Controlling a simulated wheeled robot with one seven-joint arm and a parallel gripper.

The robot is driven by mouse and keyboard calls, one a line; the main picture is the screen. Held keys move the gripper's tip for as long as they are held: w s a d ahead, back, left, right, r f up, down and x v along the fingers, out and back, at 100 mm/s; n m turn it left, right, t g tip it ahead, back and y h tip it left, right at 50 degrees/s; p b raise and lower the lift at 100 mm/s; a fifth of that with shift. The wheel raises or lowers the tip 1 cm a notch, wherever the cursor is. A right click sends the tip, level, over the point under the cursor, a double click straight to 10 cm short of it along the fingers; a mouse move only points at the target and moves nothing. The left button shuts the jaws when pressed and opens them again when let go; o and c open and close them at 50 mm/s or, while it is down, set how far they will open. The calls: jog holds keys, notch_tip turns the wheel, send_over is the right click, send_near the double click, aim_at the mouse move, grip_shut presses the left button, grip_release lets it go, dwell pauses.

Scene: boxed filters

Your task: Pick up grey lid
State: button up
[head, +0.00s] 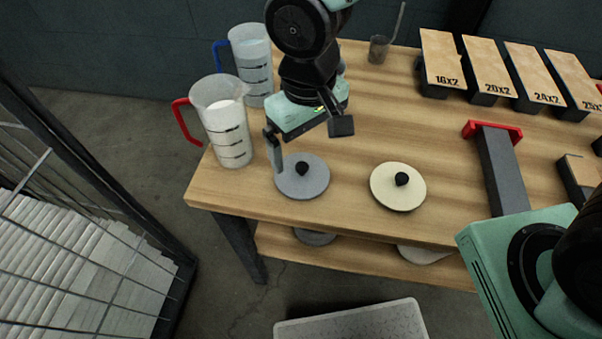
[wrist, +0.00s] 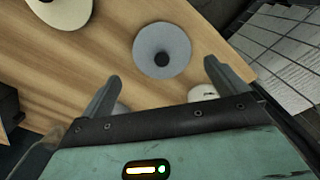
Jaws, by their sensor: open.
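The grey lid (head: 314,184) is a flat round disc with a black knob, lying on the wooden table near its front left part. In the wrist view the grey lid (wrist: 149,60) lies beyond the fingers, between their lines, with its knob facing me. My gripper (head: 308,142) is open and empty, above the table just behind the lid in the head view. Its fingers (wrist: 160,85) are spread wide in the wrist view and apart from the lid.
A cream lid (head: 388,196) lies right of the grey one. Two measuring jugs stand at the left, one with a red handle (head: 187,122), one with a blue handle (head: 219,57). Labelled boxes (head: 440,52) line the back right. A wire cage (head: 70,240) stands left of the table.

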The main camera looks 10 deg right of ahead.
aim_at(306, 172)
notch_tip(306, 172, down, 9)
jog(key=shift+s, duration=0.1)
dwell(0.4)
jog(key=c, duration=0.6)
